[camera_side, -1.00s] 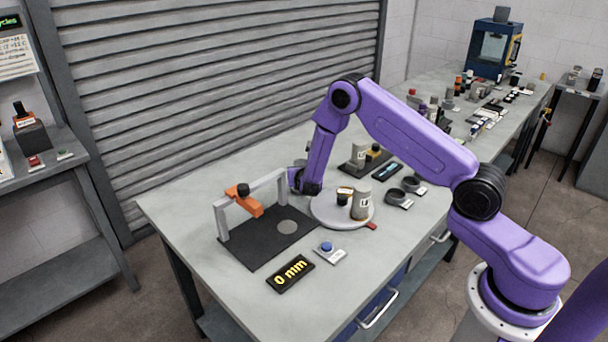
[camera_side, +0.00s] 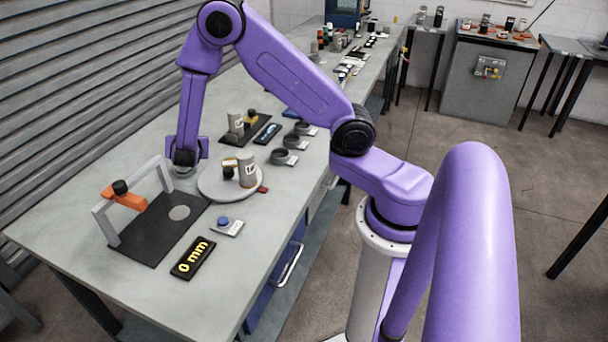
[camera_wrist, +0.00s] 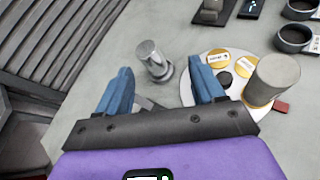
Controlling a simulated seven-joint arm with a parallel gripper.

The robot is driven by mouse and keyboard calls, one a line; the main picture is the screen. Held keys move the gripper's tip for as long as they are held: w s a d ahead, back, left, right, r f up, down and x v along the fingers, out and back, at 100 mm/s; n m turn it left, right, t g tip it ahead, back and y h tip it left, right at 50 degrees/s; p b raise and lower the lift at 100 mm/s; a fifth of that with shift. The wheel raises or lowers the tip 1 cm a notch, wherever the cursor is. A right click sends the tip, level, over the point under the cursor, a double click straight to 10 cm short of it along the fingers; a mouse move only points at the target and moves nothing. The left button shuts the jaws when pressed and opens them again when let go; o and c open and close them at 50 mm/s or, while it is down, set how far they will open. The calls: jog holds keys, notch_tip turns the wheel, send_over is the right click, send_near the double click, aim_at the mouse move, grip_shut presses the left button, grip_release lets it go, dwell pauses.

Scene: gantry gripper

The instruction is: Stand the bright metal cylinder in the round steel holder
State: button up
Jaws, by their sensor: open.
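A bright, shiny metal cylinder (camera_wrist: 153,62) stands on the bench in the wrist view, with a wider round foot at its lower end. My gripper (camera_wrist: 161,66) is open, its two blue fingers apart on either side of the cylinder's near side. In the side view my gripper (camera_side: 185,158) is low over the bench, between the gantry and a round plate, and largely hides the cylinder. Several dark round holders with small labels stand to the right, one of them nearest the plate (camera_side: 279,158). I cannot tell which is the steel one.
The round pale plate (camera_side: 212,190) carries a matte grey labelled cylinder (camera_side: 247,170) and small discs, close right of my gripper. The grey gantry (camera_side: 103,222) with an orange carriage (camera_side: 128,199) stands on a black mat (camera_side: 150,245). A "0 mm" display (camera_side: 193,258) lies in front.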

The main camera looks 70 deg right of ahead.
jog(key=s+a+r+m+g+y, duration=0.2)
jog(key=s+a+m+y, duration=0.1)
jog(key=s, duration=0.9)
jog(key=s+a+r+m+g+y, duration=0.3)
jog(key=s+a+m, duration=0.1)
jog(key=s, duration=0.8)
jog(key=s+a+r+m+g+y, duration=0.3)
jog(key=s+m+y, duration=0.1)
jog(key=s, duration=0.8)
jog(key=shift+s+a+r, duration=0.15)
jog(key=shift+s+a, duration=0.15)
jog(key=shift+s, duration=0.1)
